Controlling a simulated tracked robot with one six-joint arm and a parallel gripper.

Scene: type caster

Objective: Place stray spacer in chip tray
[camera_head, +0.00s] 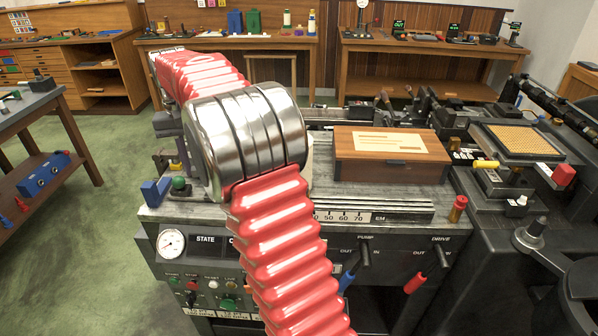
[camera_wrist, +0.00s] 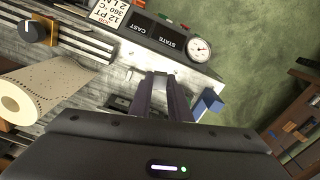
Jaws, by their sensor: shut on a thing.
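In the wrist view my gripper (camera_wrist: 160,82) has its two dark fingers shut on a small grey metal piece, which looks like the spacer (camera_wrist: 160,76). Only a little of it shows between the fingertips. It appears above the grey metal top of the machine, near its front edge; the height is hard to judge. In the head view my red arm and its shiny metal joint hide the gripper and the piece. I cannot pick out the chip tray with certainty; a small dark item (camera_wrist: 121,102) lies left of the fingers in the wrist view.
A blue block (camera_wrist: 208,103) stands right of the fingers. A paper roll (camera_wrist: 12,104) is at the left. A pressure gauge (camera_head: 171,243) and control levers (camera_head: 364,253) are on the machine's front. A wooden box (camera_head: 352,143) sits on the machine top.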

